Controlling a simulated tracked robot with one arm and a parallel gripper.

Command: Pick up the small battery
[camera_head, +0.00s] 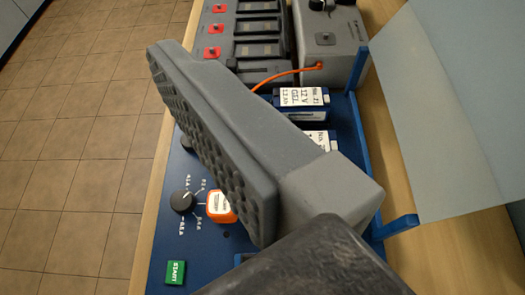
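Two small blue batteries with white labels sit in the blue tray right of centre. The nearer battery (322,138) is largely hidden behind my gripper. One thick grey finger of my gripper (215,130) crosses the middle of the view, its studded pad facing left. Nothing presses on the pad, and the other finger is out of frame. The finger overlaps the batteries in the picture; I see no grip on either.
A blue panel (165,245) holds a black dial (183,201), an orange switch (221,207) and a green START button (175,272). Behind are a charger rack with red buttons (213,28) and a grey box (332,40) with an orange cable (290,74). A pale translucent sheet (450,110) stands right. Tiled floor lies left.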

